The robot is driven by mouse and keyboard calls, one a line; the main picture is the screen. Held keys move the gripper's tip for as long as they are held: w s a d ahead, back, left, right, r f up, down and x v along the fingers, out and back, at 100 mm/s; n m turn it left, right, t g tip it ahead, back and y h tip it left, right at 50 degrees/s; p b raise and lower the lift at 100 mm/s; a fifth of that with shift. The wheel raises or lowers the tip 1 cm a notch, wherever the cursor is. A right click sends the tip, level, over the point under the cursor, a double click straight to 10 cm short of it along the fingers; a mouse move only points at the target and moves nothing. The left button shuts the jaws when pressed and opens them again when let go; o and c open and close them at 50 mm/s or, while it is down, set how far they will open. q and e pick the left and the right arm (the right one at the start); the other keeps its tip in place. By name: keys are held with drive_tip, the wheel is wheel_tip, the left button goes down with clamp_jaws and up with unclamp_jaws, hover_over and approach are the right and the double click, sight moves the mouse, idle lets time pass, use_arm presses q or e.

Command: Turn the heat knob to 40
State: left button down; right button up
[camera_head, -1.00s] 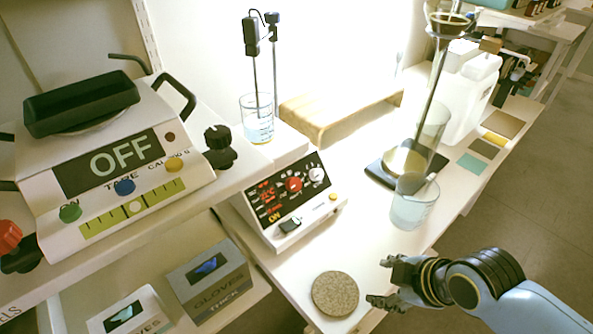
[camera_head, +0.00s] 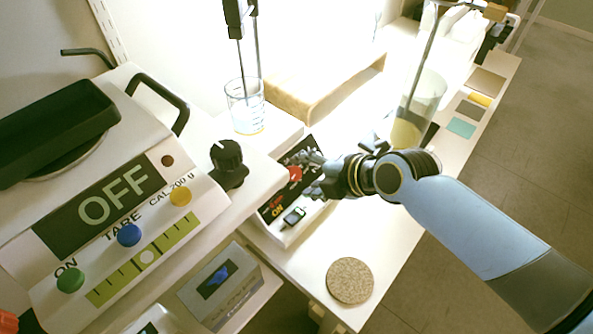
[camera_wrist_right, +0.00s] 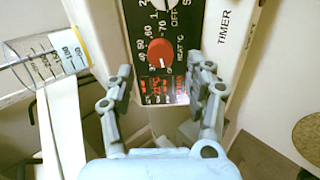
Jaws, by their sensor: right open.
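The heat knob (camera_head: 295,173) is a small red knob on the dark front panel of the white hotplate (camera_head: 262,223). In the right wrist view the red knob (camera_wrist_right: 160,53) shows clearly beside the "HEAT °C" lettering, with numbers around it. A small white mark sits at its lower edge in that picture. My right gripper (camera_head: 311,175) is at the panel, in front of the knob, and hides part of the panel. In the wrist view its fingers (camera_wrist_right: 163,72) are spread apart, one to each side of the panel, with nothing between the tips. My left gripper is out of view.
A glass beaker (camera_head: 246,108) stands on the hotplate, under a rod stand. A scale reading OFF (camera_head: 110,195) with a black side knob (camera_head: 228,160) is at the left. A round cork mat (camera_head: 350,281) lies on the table. A glass cylinder (camera_head: 425,95) stands behind my right arm.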

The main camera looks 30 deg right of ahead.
sight(295, 174)
drive_tip(key=x, duration=0.2)
drive_tip(key=shift+w+f, duration=0.25)
drive_tip(key=shift+w+a+f, duration=0.2)
drive_tip(key=shift+w+f, duration=0.2)
drive_tip(key=shift+w, duration=0.05)
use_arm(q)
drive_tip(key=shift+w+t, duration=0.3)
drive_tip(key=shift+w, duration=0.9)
use_arm(e)
drive_tip(key=c, duration=0.4)
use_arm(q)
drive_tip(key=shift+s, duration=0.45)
use_arm(e)
clamp_jaws()
